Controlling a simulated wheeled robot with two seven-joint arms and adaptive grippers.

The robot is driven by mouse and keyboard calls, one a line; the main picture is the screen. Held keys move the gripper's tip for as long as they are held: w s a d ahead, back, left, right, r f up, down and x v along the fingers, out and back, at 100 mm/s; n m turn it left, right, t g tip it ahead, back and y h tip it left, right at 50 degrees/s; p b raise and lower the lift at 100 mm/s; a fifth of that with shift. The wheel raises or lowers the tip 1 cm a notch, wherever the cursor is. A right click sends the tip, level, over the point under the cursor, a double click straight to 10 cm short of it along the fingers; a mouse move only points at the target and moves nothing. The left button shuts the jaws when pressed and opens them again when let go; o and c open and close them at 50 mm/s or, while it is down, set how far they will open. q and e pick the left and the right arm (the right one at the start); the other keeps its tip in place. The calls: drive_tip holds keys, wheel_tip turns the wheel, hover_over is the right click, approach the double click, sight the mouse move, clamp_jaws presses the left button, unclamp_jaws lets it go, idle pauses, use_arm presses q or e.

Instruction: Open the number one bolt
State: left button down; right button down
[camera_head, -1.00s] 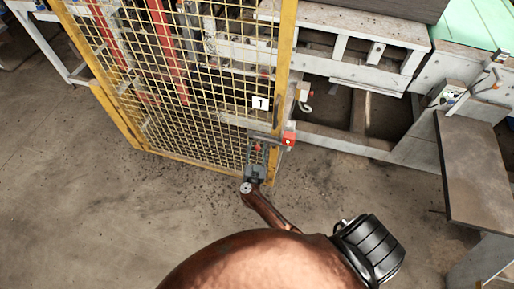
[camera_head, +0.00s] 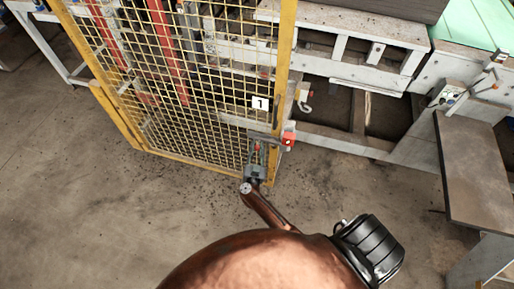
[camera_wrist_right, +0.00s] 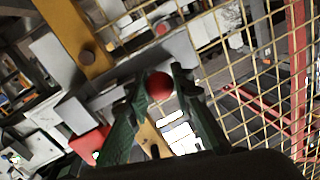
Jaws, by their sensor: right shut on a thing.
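The number one sign (camera_head: 260,103) is a white plate with a black 1 on the yellow mesh gate. Below it, a grey bolt (camera_head: 264,137) lies across the gate edge, with a red block (camera_head: 288,140) at its right end. My right gripper (camera_head: 257,153) reaches up to the bolt from below. In the right wrist view, its dark green fingers (camera_wrist_right: 160,80) are shut on the bolt's round red knob (camera_wrist_right: 159,88), one finger on each side. The red block shows at lower left there (camera_wrist_right: 90,143). My left gripper is not in view.
The yellow mesh gate (camera_head: 205,75) fills the upper left, with a yellow post (camera_head: 284,60) at its right edge. Grey machinery (camera_head: 345,45) stands behind. A flat dark panel (camera_head: 475,165) is at the right. The concrete floor (camera_head: 90,215) at left is clear.

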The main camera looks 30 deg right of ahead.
drive_tip(key=w+a, duration=0.2)
drive_tip(key=w, duration=0.1)
drive_tip(key=shift+a, duration=0.25)
drive_tip(key=shift+s, duration=0.1)
drive_tip(key=c, duration=1.7)
unclamp_jaws()
drive_tip(key=shift+o, duration=0.2)
